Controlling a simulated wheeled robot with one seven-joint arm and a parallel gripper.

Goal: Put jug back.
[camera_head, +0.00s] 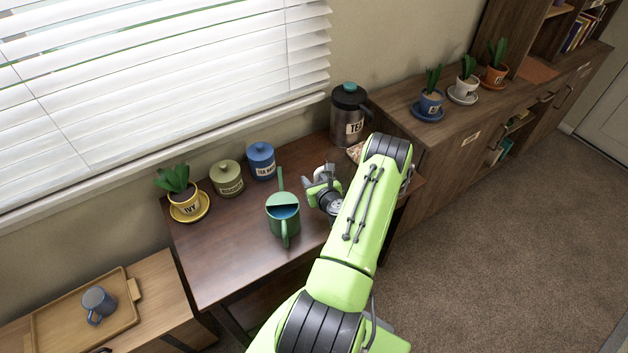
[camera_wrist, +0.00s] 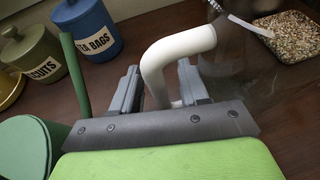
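The jug's thick white curved handle (camera_wrist: 180,45) stands between the two grey fingers in the wrist view. Its body seems to be clear glass to the right, faint and hard to make out against the desk. My gripper (camera_wrist: 160,88) has one finger on each side of the handle, close against it, and looks shut on it. In the camera_head view my gripper (camera_head: 322,180) is low over the desk (camera_head: 225,255), right of the green watering can (camera_head: 283,215). My arm hides most of the jug there, and whether it touches the desk is unclear.
A TEA canister (camera_head: 350,115) stands at the desk's back right, near a tray of seeds (camera_wrist: 288,35). Blue (camera_head: 261,161) and olive (camera_head: 227,179) jars and a potted ivy (camera_head: 178,190) line the back. The desk's front left is clear.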

